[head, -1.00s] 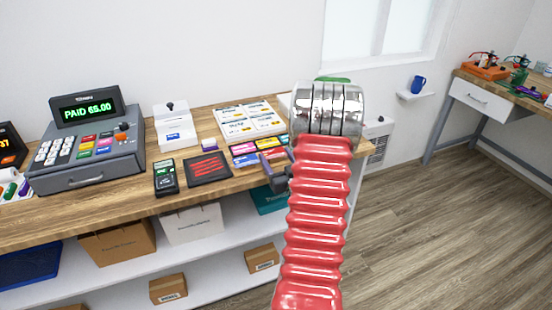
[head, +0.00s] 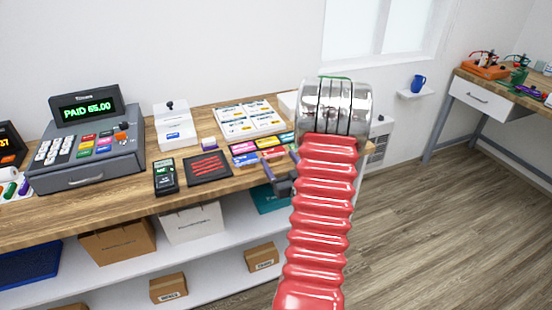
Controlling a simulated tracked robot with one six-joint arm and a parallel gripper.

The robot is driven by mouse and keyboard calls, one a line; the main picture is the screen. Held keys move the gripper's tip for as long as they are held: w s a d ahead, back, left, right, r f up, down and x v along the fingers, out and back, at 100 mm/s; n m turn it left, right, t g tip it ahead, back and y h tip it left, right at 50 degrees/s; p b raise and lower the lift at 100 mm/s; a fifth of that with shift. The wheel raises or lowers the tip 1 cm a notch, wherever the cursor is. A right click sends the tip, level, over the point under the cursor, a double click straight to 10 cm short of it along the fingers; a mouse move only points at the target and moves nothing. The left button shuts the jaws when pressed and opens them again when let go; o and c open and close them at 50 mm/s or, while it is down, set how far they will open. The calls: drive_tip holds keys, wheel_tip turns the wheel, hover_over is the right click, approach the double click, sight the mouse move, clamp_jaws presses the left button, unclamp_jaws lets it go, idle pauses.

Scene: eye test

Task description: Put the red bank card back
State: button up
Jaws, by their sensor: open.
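My gripper (head: 279,158) is open at the front edge of the wooden counter, in front of the coloured packs. Its two dark fingers are apart, with nothing seen between them. I cannot make out a red bank card for certain. A dark card terminal (head: 165,176) with a green screen stands on the counter left of my gripper. A black mat (head: 190,177) with red stripes lies between the terminal and my gripper. My red ribbed arm and its chrome joint hide the counter's right end.
A grey cash register (head: 90,150) reading PAID 65.00 stands at the left. Coloured packs (head: 243,149) lie behind my gripper, before a white display of cards (head: 248,120). A small white and purple block (head: 208,144) sits behind the mat. The counter's front strip is mostly clear.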

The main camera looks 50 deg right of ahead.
drive_tip(key=v, duration=0.9)
idle(0.5)
drive_tip(key=shift+a+r, duration=0.1)
drive_tip(key=w+a+r+n+g+y, duration=0.25)
drive_tip(key=w+a+r, duration=0.2)
drive_tip(key=w, duration=0.45)
drive_tip(key=w+a+r+g+y, duration=0.1)
drive_tip(key=w+a+r, duration=0.1)
drive_tip(key=a, duration=0.4)
drive_tip(key=w+a+r+g, duration=0.1)
drive_tip(key=a+r+g, duration=0.1)
drive_tip(key=a, duration=0.4)
drive_tip(key=s+a+r+n+g+y, duration=0.1)
drive_tip(key=s+a+r+y, duration=0.1)
drive_tip(key=s+a, duration=0.3)
drive_tip(key=s+a+r+n+g+y, duration=0.1)
drive_tip(key=s+a, duration=0.4)
drive_tip(key=a, duration=0.8)
drive_tip(key=s+a+r+n+g+y, duration=0.1)
drive_tip(key=s+a+r+g+y, duration=0.1)
drive_tip(key=s+a, duration=0.3)
drive_tip(key=a+r, duration=0.1)
drive_tip(key=a, duration=0.3)
drive_tip(key=shift+s+n+y, duration=0.3)
drive_tip(key=shift+n+y, duration=0.05)
drive_tip(key=shift+a+r, duration=0.1)
